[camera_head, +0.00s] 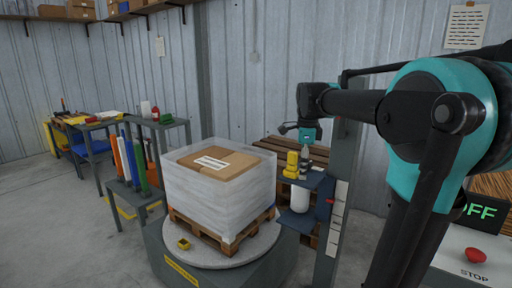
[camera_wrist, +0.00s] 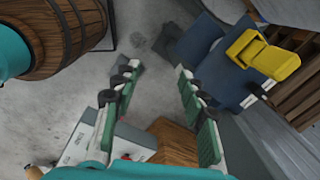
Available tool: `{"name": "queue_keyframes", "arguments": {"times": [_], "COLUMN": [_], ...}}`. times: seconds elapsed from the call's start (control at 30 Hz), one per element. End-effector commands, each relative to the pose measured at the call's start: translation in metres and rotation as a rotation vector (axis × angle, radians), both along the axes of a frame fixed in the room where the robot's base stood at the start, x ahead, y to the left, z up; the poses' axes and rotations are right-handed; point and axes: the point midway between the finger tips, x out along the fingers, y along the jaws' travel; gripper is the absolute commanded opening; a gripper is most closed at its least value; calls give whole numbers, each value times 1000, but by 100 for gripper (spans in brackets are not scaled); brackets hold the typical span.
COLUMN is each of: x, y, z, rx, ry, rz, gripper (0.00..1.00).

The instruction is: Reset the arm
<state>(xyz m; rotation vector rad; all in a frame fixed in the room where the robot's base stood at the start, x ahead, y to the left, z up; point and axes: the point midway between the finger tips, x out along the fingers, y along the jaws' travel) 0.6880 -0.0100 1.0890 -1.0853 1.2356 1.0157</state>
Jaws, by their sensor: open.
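My gripper (camera_wrist: 156,78) shows in the wrist view with its two green-and-grey fingers spread apart. Nothing is between the fingertips but grey floor further off. In the head view my arm reaches in from the right, and its teal end (camera_head: 310,134) hangs above a small blue stand. The fingers are too small to make out clearly there. A yellow object (camera_head: 291,164) stands on that stand, below and left of the arm's end. A yellow object also shows at the upper right of the wrist view (camera_wrist: 262,55), apart from my fingers.
A wrapped pallet load (camera_head: 220,190) stands on a round turntable (camera_head: 198,260). A grey post (camera_head: 338,215) rises beside the blue stand. A control panel (camera_head: 465,255) with a red STOP button is at lower right. A wooden barrel (camera_wrist: 50,35) shows upper left in the wrist view.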

Motion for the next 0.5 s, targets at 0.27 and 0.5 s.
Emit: {"name": "queue_keyframes", "arguments": {"times": [0.27, 0.5], "x": [-41, -98], "y": [-11, -21], "z": [-79, -160], "rx": [-51, -156], "ry": [-82, -163], "rz": [472, 993], "gripper": [42, 42]}}
